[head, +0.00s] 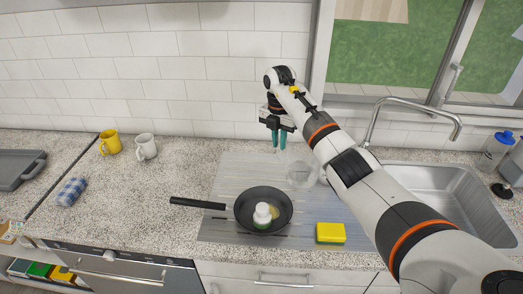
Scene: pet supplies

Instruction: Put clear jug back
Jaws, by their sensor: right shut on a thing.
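The clear jug (301,173) looks like a see-through vessel on the ridged metal drainboard, partly behind my right arm. My right gripper (279,141), with teal fingertips, points down just behind and left of it, near the tiled wall. Its fingers are shut on the jug, though the see-through part between the fingertips is hard to make out. My left gripper is not in view.
A black pan (243,214) with a small white-and-green item in it sits on the drainboard (222,232). A yellow sponge (330,233) lies at the front. The sink (447,192) and tap (374,112) are right. Yellow (112,143) and white (146,146) mugs stand left; counter between is clear.

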